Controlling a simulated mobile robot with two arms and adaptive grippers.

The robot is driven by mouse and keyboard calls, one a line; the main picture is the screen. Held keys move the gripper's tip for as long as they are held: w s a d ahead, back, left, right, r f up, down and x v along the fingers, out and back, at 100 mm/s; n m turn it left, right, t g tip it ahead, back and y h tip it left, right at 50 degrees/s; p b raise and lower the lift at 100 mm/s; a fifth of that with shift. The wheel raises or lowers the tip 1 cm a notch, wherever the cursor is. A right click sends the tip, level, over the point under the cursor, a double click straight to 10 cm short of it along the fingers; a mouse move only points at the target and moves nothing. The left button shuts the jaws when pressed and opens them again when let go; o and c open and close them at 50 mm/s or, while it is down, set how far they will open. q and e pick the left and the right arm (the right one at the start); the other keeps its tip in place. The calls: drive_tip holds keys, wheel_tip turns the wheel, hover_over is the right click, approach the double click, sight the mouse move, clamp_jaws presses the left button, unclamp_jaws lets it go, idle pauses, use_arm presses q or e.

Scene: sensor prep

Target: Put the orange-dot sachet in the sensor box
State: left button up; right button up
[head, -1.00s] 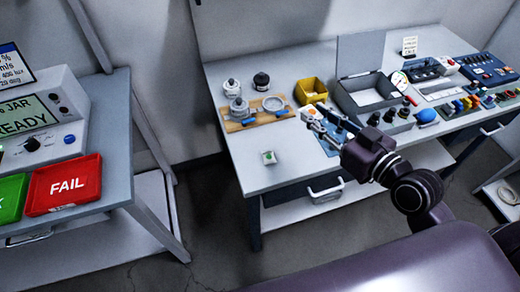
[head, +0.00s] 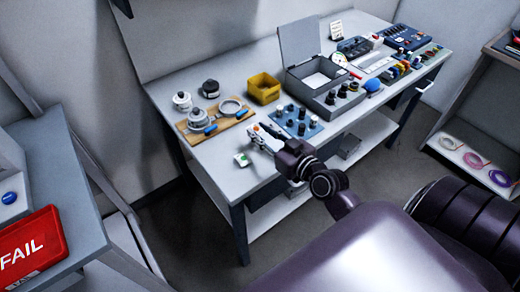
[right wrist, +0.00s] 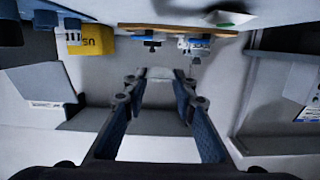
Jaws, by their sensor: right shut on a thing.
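My right gripper (head: 262,138) is over the front part of the bench. It is shut on a small pale thing with an orange spot, which looks like the orange-dot sachet (head: 256,130). In the right wrist view a pale piece (right wrist: 157,73) shows between the fingertips; no dot can be made out there. The grey sensor box (head: 304,83) stands farther back to the right with its lid up and a pale inside. A green-dot sachet (head: 242,159) lies on the bench just left of the gripper. My left gripper is not in view.
A blue mat (head: 312,130) with dark knobs lies between gripper and box. A yellow bin (head: 264,88) and a wooden board (head: 190,132) with metal jars stand behind the gripper. Several dark knobs stand before the box. A red FAIL tray (head: 32,243) is at far left.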

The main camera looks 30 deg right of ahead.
sight(261, 151)
wheel_tip(261, 151, down, 2)
drive_tip(key=shift+f, duration=0.15)
wheel_tip(261, 151, down, 4)
drive_tip(key=shift+f+b, duration=0.1)
drive_tip(key=shift+b, duration=0.9)
drive_tip(key=shift+f, duration=0.1)
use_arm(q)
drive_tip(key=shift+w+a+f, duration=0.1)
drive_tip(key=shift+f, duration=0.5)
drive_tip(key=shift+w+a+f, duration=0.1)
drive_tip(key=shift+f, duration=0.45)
use_arm(e)
drive_tip(key=shift+f, duration=0.15)
drive_tip(key=o, duration=0.8)
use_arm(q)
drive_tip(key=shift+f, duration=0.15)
